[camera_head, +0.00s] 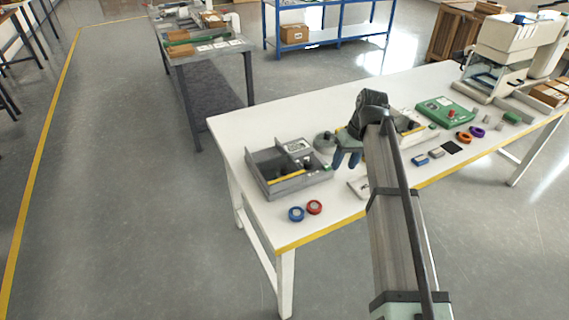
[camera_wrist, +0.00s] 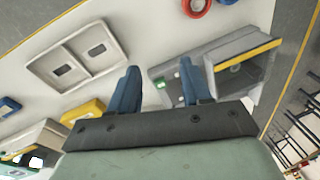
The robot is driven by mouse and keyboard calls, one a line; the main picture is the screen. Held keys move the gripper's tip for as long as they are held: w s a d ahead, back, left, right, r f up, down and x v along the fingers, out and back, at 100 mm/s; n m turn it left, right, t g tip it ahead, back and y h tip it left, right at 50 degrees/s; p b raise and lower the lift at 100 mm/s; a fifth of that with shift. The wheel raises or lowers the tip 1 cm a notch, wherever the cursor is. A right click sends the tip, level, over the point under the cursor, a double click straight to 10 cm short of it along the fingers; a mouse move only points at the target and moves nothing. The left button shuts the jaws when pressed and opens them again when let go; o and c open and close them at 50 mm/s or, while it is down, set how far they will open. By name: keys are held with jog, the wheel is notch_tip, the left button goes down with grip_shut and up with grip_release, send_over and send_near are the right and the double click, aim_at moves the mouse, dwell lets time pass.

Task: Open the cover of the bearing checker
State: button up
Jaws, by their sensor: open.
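A grey box-like unit (camera_head: 262,172) stands near the left end of the white table, with a yellow strip and a raised panel; I take it for the bearing checker, but its cover is hard to make out. In the wrist view the grey unit (camera_wrist: 232,50) lies to the right, with a yellow edge and a small green spot. My gripper (camera_head: 347,160) is above the table, just right of the unit in the head view. In the wrist view my gripper (camera_wrist: 160,88) has its two blue fingers apart with nothing between them; the right finger overlaps part of the unit.
A white two-pocket tray (camera_wrist: 103,70) lies beside the unit. Blue (camera_head: 296,214) and red (camera_head: 315,207) rings lie near the front edge. A yellow block (camera_wrist: 85,108) is close by. A green case (camera_head: 446,111) and a white machine (camera_head: 505,45) stand further right.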

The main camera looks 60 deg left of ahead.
aim_at(284, 166)
jog(key=s+a+r+n+t+h, duration=0.1)
jog(key=s+a+r+n, duration=0.2)
jog(key=s+a+r, duration=0.35)
jog(key=s+a+r+n+t, duration=0.15)
jog(key=s+a+r, duration=0.25)
jog(key=s, duration=0.5)
jog(key=shift+n+g, duration=0.35)
jog(key=f, duration=1.3)
jog(key=shift+w+d+f, duration=0.15)
jog(key=shift+w+f, duration=0.1)
jog(key=shift+f, duration=0.05)
jog(key=shift+c, duration=0.3)
grip_shut()
